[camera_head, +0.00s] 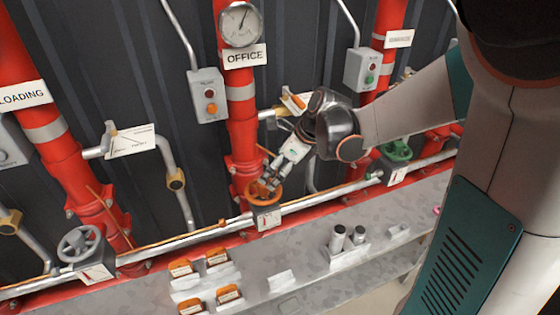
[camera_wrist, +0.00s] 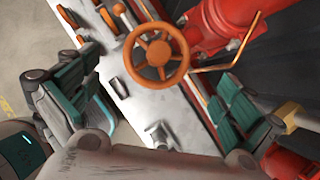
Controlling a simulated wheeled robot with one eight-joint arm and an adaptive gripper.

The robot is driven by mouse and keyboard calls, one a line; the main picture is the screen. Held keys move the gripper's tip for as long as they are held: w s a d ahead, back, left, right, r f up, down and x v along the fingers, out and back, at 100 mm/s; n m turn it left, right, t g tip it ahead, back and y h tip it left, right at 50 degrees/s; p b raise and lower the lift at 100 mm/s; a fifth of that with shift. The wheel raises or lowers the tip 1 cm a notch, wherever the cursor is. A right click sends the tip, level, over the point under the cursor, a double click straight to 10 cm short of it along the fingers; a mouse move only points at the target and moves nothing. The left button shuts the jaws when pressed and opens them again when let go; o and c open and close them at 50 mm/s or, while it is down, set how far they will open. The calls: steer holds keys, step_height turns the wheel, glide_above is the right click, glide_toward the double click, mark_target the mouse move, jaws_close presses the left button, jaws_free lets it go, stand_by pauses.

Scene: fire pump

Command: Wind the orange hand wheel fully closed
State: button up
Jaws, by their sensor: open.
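The orange hand wheel (camera_head: 264,203) sits low on the red pipe under the OFFICE sign, just behind a white tag. In the wrist view the whole orange wheel (camera_wrist: 158,53) shows with its spokes and hub, ahead of my gripper. My gripper (camera_head: 270,183) reaches down from the upper right to the wheel and partly covers it in the head view. In the wrist view my gripper (camera_wrist: 160,78) is open, its teal-padded fingers wide apart on either side of the wheel. No finger visibly grasps the rim, and I cannot tell whether either touches it.
A grey wheel (camera_head: 79,244) stands at left and a green wheel (camera_head: 396,151) at right. The red OFFICE pipe (camera_head: 242,130) rises behind my gripper. A grey ledge (camera_head: 300,255) below holds orange-and-white blocks (camera_head: 217,257) and two small cylinders (camera_head: 338,238).

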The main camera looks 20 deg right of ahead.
mark_target(263, 188)
steer(key=b+x, duration=0.2)
steer(key=x, duration=0.7)
steer(key=shift+f+b, duration=0.1)
steer(key=shift+b, duration=0.2)
steer(key=c, duration=0.9)
steer(key=o, duration=0.5)
steer(key=c, duration=0.5)
steer(key=m+t+h, duration=0.1)
steer(key=m, duration=0.3)
steer(key=shift+s+a+h, duration=0.1)
steer(key=shift+h, duration=0.3)
steer(key=shift+m+t+h, duration=0.4)
steer(key=shift+m+h, duration=0.5)
steer(key=shift+m, duration=1.1)
